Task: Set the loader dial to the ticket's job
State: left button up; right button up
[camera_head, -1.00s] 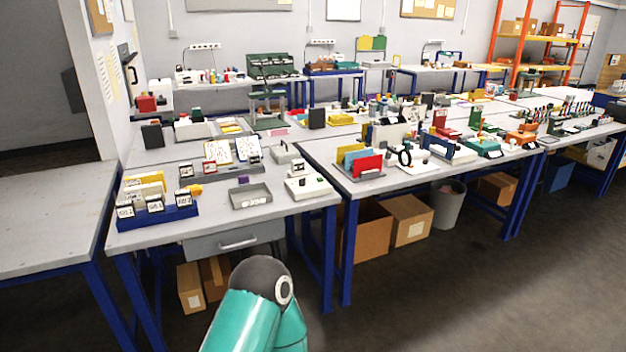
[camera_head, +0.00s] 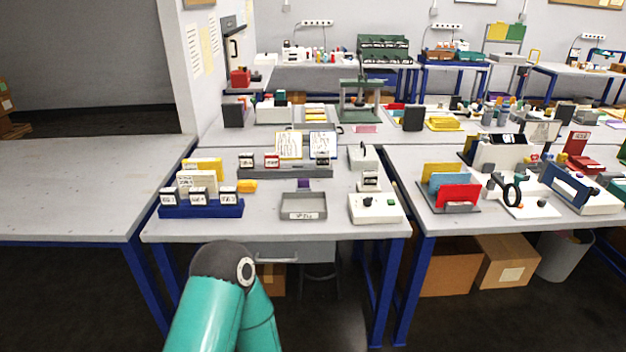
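A white box (camera_head: 376,209) with a dark knob (camera_head: 367,201) and a green button on top sits at the front right of the near table; it looks like the loader with its dial. The knob's setting is too small to read. A blue rack (camera_head: 201,211) with several labelled cards stands at the table's front left. A teal link of my arm rises at the bottom, short of the table. Neither gripper shows.
A shallow grey tray (camera_head: 304,207) lies between rack and white box. A dark grey rail (camera_head: 285,172) with cards and two tilted sheets stands behind. A yellow piece (camera_head: 246,186) lies beside the rack. A bare table (camera_head: 80,190) is at left; another table with colored folders (camera_head: 457,194) adjoins at right.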

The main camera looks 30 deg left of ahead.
aim_at(366, 201)
jog(key=u, duration=0.4)
jog(key=i, duration=1.15)
jog(key=u, duration=0.4)
jog(key=k, duration=0.75)
jog(key=u, duration=0.25)
jog(key=i, duration=0.75)
jog(key=z, duration=0.1)
